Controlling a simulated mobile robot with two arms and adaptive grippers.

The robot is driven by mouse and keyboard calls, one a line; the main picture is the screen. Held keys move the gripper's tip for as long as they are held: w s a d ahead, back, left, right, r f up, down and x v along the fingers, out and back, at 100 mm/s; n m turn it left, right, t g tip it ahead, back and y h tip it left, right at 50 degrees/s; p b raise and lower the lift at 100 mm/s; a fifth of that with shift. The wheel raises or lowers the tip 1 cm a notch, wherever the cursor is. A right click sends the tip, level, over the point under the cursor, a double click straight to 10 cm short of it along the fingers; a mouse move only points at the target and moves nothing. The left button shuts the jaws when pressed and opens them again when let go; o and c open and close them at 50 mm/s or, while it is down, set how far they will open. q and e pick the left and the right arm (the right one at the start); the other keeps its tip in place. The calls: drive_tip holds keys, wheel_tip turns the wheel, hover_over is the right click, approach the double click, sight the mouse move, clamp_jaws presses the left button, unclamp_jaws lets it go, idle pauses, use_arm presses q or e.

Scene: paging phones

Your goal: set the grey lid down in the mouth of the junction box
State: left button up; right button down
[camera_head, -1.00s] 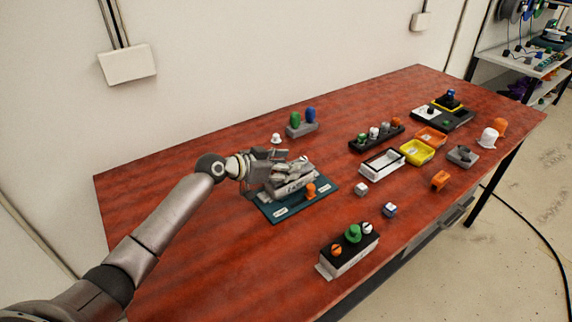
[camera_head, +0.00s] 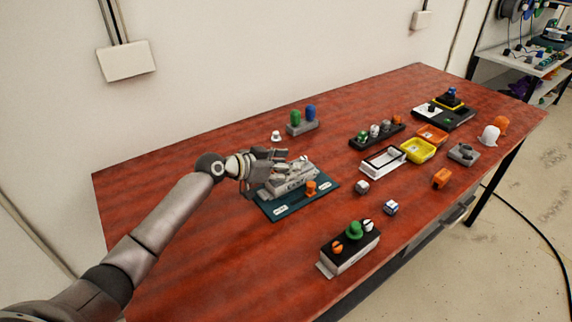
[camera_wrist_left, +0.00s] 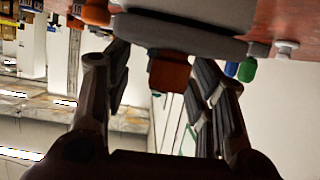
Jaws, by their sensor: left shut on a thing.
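A pale grey box with a label, which I take for the junction box (camera_head: 290,188), stands on a dark teal mat (camera_head: 288,210). My left gripper (camera_head: 284,163) is over the box, its fingers close to the top. In the left wrist view, my left gripper (camera_wrist_left: 160,85) has a brown block (camera_wrist_left: 168,72) between its fingers. A wide grey slab with rounded edges (camera_wrist_left: 185,37), seemingly the grey lid, lies directly against that block. The fingers hide the box's mouth, and I cannot tell whether the lid touches the box. My right gripper is not in view.
An orange knob (camera_head: 310,187) stands on the mat beside the box. A holder with green and blue knobs (camera_head: 302,127) and a small white button (camera_head: 276,136) are behind. A control box (camera_head: 350,250) is in front. Bare red table lies to the left.

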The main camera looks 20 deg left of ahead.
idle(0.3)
use_arm(q)
drive_tip(key=o, duration=1.5)
drive_tip(key=shift+c, duration=0.2)
drive_tip(key=shift+r, duration=0.15)
drive_tip(key=shift+r+p, duration=2.2)
drive_tip(key=shift+r, duration=0.85)
drive_tip(key=shift+f, duration=0.1)
